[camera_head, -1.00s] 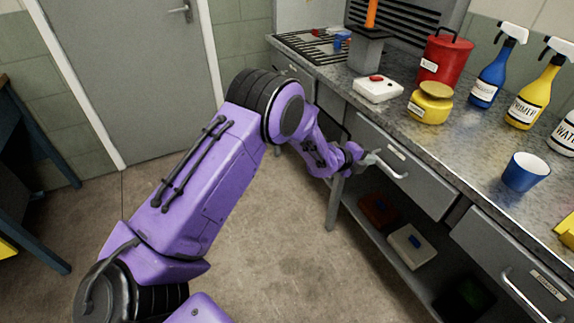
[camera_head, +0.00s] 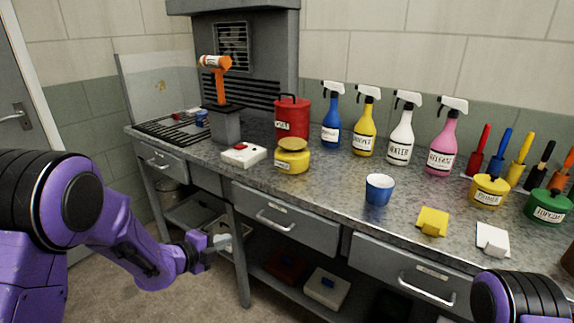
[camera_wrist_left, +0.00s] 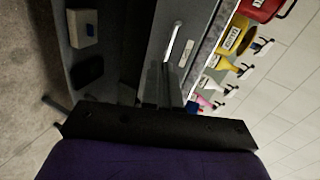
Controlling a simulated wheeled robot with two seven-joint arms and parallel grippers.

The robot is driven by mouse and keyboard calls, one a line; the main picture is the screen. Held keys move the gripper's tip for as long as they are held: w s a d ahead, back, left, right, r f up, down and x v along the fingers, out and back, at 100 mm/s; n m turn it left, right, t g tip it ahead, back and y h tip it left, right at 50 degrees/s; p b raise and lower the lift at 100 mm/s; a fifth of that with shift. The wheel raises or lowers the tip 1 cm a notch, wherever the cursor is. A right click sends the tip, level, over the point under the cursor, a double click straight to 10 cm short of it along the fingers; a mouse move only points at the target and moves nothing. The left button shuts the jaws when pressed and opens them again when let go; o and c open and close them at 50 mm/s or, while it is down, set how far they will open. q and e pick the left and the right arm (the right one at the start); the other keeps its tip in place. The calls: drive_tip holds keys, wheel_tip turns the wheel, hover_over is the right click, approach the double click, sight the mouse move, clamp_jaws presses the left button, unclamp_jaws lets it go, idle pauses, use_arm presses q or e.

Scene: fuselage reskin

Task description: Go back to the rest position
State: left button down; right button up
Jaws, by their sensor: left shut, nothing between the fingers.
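My left gripper (camera_head: 217,243) shows at the lower left in the head view, at the end of the purple left arm. It is shut and empty, in front of the bench's lower front, to the left of a closed drawer (camera_head: 285,219) and apart from its handle. In the left wrist view the shut fingers (camera_wrist_left: 174,86) show in the middle, with the drawer front and its handle (camera_wrist_left: 176,38) beyond them. My right arm (camera_head: 520,298) shows only as a purple and black part at the bottom right of the head view. Its gripper is out of view.
The bench top (camera_head: 330,200) carries a red can (camera_head: 291,120), a yellow pot (camera_head: 292,160), spray bottles (camera_head: 364,125), a blue cup (camera_head: 379,189), a yellow block (camera_head: 432,221) and a white block (camera_head: 492,238). A lower shelf holds bins (camera_head: 326,288). Floor is free at the lower left.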

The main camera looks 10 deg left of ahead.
use_arm(q)
drive_tip(key=s+a+f+n+g+y, duration=0.1)
drive_tip(key=s+a+f+n+y, duration=0.15)
drive_tip(key=s+f+n, duration=0.65)
drive_tip(key=s+a+f+n+g+y, duration=0.1)
drive_tip(key=s+f+n+y, duration=0.3)
drive_tip(key=n, duration=1)
drive_tip(key=s+f+n+g+y, duration=0.1)
drive_tip(key=s+f, duration=0.3)
drive_tip(key=s, duration=0.4)
drive_tip(key=s+f+n+g, duration=0.3)
drive_tip(key=s+f, duration=0.2)
drive_tip(key=s, duration=0.4)
drive_tip(key=s+f+n+g+y, duration=0.1)
drive_tip(key=s+f+n+g, duration=0.1)
drive_tip(key=s, duration=0.6)
wheel_tip(320, 180, down, 3)
drive_tip(key=shift+s+a+r+g+y, duration=0.2)
drive_tip(key=shift+a+g+y, duration=0.2)
drive_tip(key=shift+g, duration=0.2)
drive_tip(key=c, duration=1.8)
unclamp_jaws()
drive_tip(key=shift+w, duration=0.15)
